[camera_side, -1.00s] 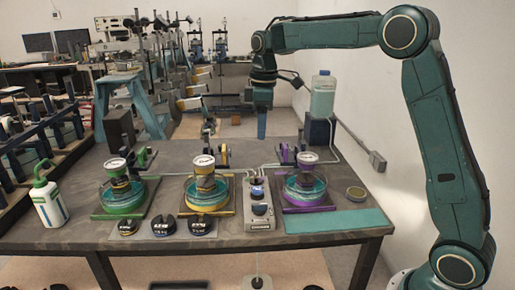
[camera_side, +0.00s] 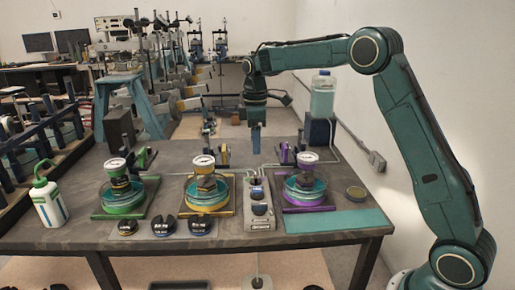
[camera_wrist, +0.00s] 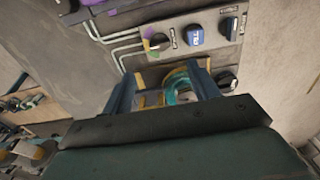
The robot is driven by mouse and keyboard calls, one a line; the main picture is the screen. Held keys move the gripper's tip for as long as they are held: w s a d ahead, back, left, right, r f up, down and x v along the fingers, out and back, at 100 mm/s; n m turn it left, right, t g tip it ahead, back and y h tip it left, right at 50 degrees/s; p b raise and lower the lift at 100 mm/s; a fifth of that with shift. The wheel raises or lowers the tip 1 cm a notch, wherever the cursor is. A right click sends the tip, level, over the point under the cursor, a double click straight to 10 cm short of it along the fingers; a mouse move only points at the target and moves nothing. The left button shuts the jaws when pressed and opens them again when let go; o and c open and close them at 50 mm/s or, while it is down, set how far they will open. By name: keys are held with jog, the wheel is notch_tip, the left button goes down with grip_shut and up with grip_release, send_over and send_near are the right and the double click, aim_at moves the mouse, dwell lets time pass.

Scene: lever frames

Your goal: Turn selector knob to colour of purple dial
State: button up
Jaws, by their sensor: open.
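In the side view the control box (camera_side: 259,205) stands at the front of the bench. The purple dial (camera_side: 306,158) sits over a round teal dish on a purple base (camera_side: 310,209) to its right. In the wrist view the box's panel carries a selector knob (camera_wrist: 157,43) on a disc with coloured sectors, a blue button (camera_wrist: 194,35) and a black knob (camera_wrist: 228,27). The knob's exact pointing is too small to tell. My gripper (camera_side: 256,141) hangs above and behind the box, pointing down, open and touching nothing. Its two fingers also show in the wrist view.
A yellow-based dial unit (camera_side: 207,195) stands left of the box, and a green-based one (camera_side: 124,200) further left. Several black weights (camera_side: 163,226) lie in front. A squeeze bottle (camera_side: 47,198) stands at the left edge.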

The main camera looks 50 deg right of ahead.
aim_at(256, 175)
notch_tip(256, 175, down, 11)
jog(key=shift+r, duration=0.1)
dwell(0.4)
jog(key=c, duration=1)
